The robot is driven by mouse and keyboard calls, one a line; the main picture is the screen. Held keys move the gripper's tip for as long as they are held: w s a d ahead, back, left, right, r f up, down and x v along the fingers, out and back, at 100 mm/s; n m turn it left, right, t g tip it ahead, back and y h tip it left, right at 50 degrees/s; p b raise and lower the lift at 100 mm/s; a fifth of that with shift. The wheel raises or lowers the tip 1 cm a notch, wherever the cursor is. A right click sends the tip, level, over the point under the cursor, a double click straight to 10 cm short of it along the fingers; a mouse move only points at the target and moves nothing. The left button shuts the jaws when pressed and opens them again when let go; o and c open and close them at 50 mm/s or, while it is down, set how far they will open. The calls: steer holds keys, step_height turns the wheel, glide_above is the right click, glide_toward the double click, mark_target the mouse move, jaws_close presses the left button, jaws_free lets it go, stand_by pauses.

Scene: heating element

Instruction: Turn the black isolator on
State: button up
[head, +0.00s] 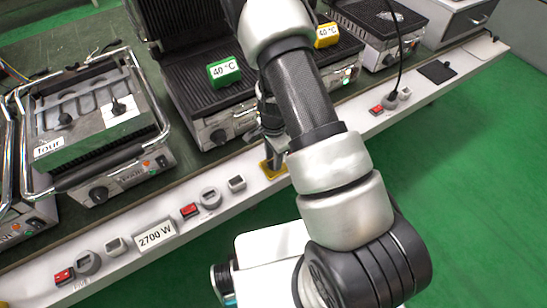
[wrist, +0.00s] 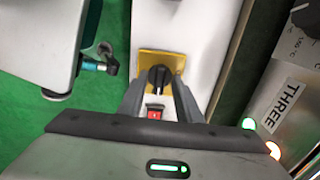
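The black isolator (wrist: 158,76) is a small black rotary knob on a yellow square plate (wrist: 176,63), fixed to the white front rail. In the head view the yellow plate (head: 268,172) shows below my gripper (head: 272,145), and the knob is mostly hidden. In the wrist view my gripper (wrist: 159,82) is open, one finger on each side of the knob. Gaps seem to show between the fingers and the knob. The knob's handle appears to point along the rail, towards the red switch.
A red rocker switch (wrist: 155,113) sits close to the knob between the fingers. More red switches (head: 190,210) and grey sockets line the white rail (head: 215,222). Contact grills (head: 100,150) stand behind it. Green floor (head: 470,190) is clear in front.

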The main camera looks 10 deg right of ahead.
step_height(320, 180, up, 18)
steer(key=p, duration=0.4)
steer(key=shift+f, duration=0.25)
